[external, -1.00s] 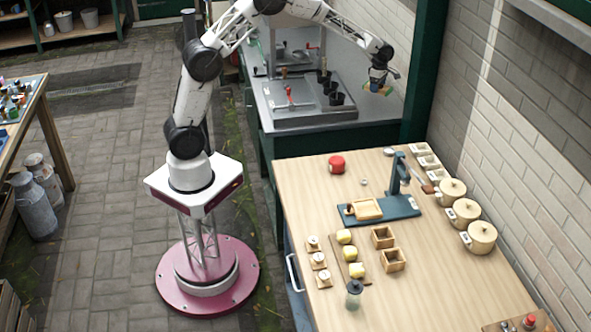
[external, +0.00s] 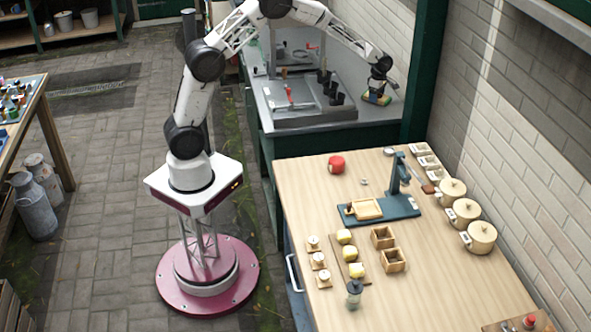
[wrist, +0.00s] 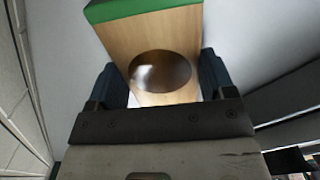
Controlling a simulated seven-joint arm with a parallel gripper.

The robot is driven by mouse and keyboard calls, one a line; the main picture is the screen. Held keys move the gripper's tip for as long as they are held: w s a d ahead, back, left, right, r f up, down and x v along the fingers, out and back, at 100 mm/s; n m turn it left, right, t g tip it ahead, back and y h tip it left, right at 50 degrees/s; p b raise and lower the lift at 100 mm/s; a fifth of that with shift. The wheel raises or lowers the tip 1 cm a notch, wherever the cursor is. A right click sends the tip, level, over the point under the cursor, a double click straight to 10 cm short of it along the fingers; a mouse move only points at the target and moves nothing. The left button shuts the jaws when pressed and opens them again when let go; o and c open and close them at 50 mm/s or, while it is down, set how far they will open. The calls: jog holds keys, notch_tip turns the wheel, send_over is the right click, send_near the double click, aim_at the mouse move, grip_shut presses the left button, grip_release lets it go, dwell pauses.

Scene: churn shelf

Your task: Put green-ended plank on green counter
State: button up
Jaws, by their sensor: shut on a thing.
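The green-ended plank (external: 376,99) is a pale wooden piece with a green end. In the wrist view the plank (wrist: 118,48) shows a round dark hole, and its green end points away from me. My gripper (wrist: 160,82) is shut on it, one finger on each side. In the external view my gripper (external: 379,86) is over the right part of the green counter (external: 335,138), which has a grey top and dark green body. The plank is at or just above the grey top; I cannot tell whether it touches.
A grey tray (external: 315,118) with several black cups stands left of the plank on the counter. A dark green post (external: 427,75) and the brick wall are close on the right. The wooden table (external: 300,190) in front holds pots, boxes and a blue press (external: 399,178).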

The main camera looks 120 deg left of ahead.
jog(key=o, duration=1)
jog(key=shift+c, duration=0.2)
notch_tip(320, 180, up, 12)
jog(key=shift+r, duration=0.15)
dwell(0.5)
